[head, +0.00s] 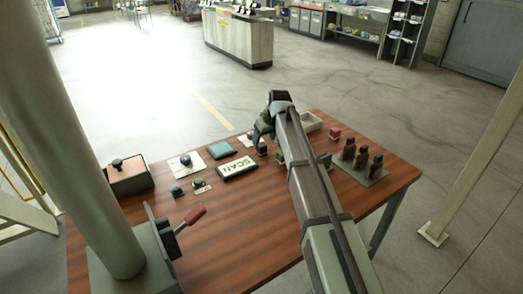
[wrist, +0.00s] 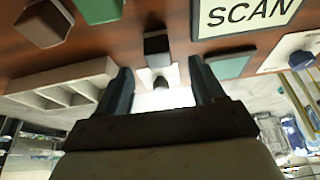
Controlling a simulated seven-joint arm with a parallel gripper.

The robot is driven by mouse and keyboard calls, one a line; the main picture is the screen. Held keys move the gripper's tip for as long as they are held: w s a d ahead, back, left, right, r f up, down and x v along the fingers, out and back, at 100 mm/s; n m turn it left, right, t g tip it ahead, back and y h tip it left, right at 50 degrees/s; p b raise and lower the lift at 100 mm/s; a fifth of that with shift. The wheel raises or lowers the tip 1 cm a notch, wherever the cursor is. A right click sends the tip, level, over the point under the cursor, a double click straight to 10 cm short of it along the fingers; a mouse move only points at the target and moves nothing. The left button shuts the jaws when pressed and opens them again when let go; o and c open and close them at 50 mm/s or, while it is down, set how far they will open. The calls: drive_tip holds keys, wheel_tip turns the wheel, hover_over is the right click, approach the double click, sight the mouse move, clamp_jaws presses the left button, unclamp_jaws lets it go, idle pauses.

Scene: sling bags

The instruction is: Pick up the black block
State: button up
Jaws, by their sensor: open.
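The black block (wrist: 157,43) stands on the brown table in the wrist view, ahead of and roughly centred between my fingers. In the head view a small dark block (head: 262,150) that appears to be it sits just below my gripper (head: 261,135), right of the teal pad (head: 221,150). My gripper (wrist: 163,83) is open in the wrist view, with one finger on each side and nothing between the tips. The block looks apart from both fingers. My arm covers part of the table in the head view.
The SCAN sign (head: 237,168) lies close to the block. A green block (wrist: 100,8), a brown block (wrist: 43,22) and a compartmented tray (wrist: 62,82) are nearby. A white plate with a dark knob (wrist: 160,78) is just beyond.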

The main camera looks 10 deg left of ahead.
sight(262, 144)
drive_tip(key=shift+w+x, duration=0.15)
drive_tip(key=shift+x, duration=1.4)
drive_tip(key=shift+w+x, duration=0.15)
drive_tip(key=shift+x, duration=1.45)
drive_tip(key=shift+a+r, duration=0.1)
drive_tip(key=shift+c, duration=0.3)
drive_tip(key=c, duration=1)
